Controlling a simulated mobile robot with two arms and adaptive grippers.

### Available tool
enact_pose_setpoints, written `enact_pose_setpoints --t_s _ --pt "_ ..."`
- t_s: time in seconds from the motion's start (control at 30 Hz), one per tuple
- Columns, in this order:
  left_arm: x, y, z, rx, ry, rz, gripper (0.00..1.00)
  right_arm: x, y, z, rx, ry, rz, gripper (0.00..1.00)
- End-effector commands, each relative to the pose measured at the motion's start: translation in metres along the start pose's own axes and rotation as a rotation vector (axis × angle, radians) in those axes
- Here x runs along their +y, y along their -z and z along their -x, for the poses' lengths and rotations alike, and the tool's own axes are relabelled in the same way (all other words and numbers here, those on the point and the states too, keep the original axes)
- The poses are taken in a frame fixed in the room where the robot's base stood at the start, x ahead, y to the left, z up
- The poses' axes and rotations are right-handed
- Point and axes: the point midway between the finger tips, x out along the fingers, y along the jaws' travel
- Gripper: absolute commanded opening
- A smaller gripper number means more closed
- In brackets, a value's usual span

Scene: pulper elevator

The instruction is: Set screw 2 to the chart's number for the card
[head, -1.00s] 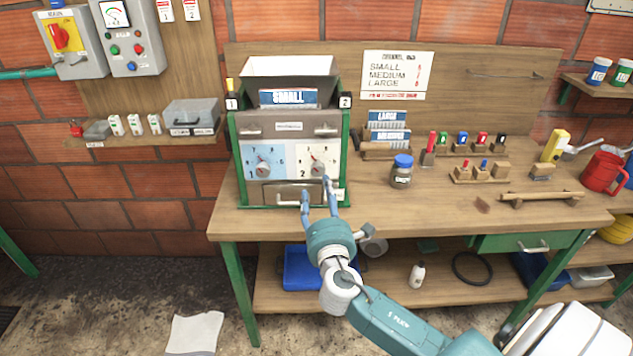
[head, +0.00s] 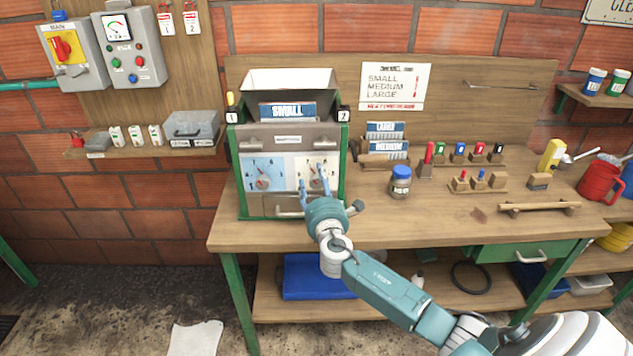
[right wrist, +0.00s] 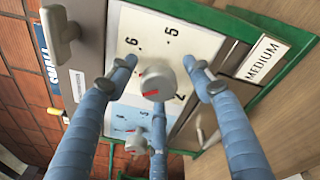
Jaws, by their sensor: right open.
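The machine (head: 287,140) stands at the bench's left end with a SMALL card (head: 287,111) in its front. Screw 1 (head: 263,183) is the knob on the blue dial; screw 2 is the knob on the white dial (head: 330,164). In the right wrist view screw 2 (right wrist: 157,80) is a grey knob with a red mark. My right gripper (head: 313,178) is in front of the white dial. Its open fingers (right wrist: 160,82) stand around the knob, apart from it as far as I can tell. The chart (head: 395,85) lists SMALL, MEDIUM, LARGE; its numbers are unreadable.
LARGE and MEDIUM cards (head: 388,150) stand in a holder right of the machine. A blue-lidded jar (head: 400,182) stands on the bench nearby. A handle (right wrist: 62,30) juts out beside the dial in the right wrist view. A MEDIUM label (right wrist: 264,57) sits on the machine's edge.

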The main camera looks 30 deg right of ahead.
Motion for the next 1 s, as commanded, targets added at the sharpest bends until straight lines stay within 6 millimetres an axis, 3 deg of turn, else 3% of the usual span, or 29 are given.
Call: enact_pose_setpoints --t_s 0.2,0.43,0.77,1.0 --pt "-0.001 0.000 0.000 0.000 0.001 0.000 0.40 0.000 0.000 0.000 0.000 0.000 0.000 0.51" --pt "-0.001 -0.001 0.000 -0.001 0.002 0.000 0.40 0.000 0.001 0.000 0.000 0.000 0.000 0.05" --pt "-0.001 -0.003 -0.020 -0.001 0.002 0.000 0.40 -0.003 0.004 0.000 -0.007 -0.009 -0.098 0.05" --pt "-0.001 -0.003 -0.017 -0.001 0.002 0.000 0.40 0.000 0.003 0.001 -0.005 -0.009 -0.105 0.05"
